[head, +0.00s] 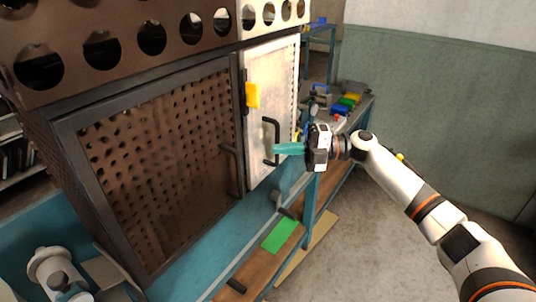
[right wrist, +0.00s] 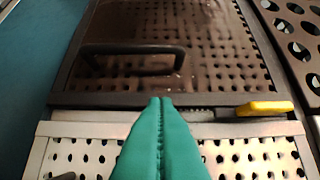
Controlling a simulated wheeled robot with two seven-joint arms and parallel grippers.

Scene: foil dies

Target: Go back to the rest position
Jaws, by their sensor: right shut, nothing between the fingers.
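My right gripper (head: 276,150) reaches in from the right in the head view. Its green fingers are shut and empty, in front of the white perforated door (head: 280,80) and overlapping that door's dark handle (head: 266,125) in the picture. I cannot tell whether they touch it. In the right wrist view the closed fingertips (right wrist: 160,101) point toward the seam between the light panel (right wrist: 75,155) and the brown door (right wrist: 215,60). My left gripper does not show; only a white part of my body shows at the lower left of the head view.
The brown perforated door (head: 170,150) with its dark handle (head: 231,165) is closed at left. A yellow piece (head: 252,95) sits on the white door's edge. A bench (head: 362,108) with coloured parts stands behind my right gripper. Below are a green sheet (head: 280,234) and open floor (head: 345,240).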

